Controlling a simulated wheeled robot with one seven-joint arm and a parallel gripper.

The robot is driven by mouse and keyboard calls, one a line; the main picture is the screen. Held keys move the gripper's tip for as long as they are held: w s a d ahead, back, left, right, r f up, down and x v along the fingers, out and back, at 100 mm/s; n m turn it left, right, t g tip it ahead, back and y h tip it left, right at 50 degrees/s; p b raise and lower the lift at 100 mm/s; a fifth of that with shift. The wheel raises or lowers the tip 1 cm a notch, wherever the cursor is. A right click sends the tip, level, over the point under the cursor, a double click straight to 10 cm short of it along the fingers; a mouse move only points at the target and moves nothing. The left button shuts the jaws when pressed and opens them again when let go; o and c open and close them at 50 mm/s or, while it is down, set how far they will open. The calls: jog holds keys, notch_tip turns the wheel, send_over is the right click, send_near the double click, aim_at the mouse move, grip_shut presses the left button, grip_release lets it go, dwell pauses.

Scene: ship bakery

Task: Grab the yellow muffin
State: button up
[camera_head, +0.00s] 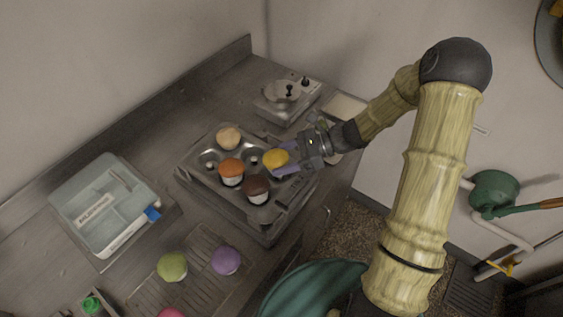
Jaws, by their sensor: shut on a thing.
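The yellow muffin (275,159) is at the right side of the metal muffin tray (265,232). My gripper (284,160) reaches in from the right, with its purple fingers on either side of the yellow muffin, shut on it. From this view I cannot tell whether the muffin is still seated in its cup or lifted. An orange muffin (231,171), a dark brown muffin (256,189) and a tan muffin (229,138) stand in the same tray, close to the yellow one.
A wire rack (200,288) with a green muffin (172,266), a purple muffin (226,260) and a pink one (170,314) lies in front. A clear lidded box (104,205) stands at left. A small metal appliance (283,98) stands behind the tray.

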aim_at(283, 154)
notch_tip(283, 154, up, 8)
jog(key=shift+r+b, duration=0.15)
jog(key=shift+b, duration=0.2)
dwell(0.4)
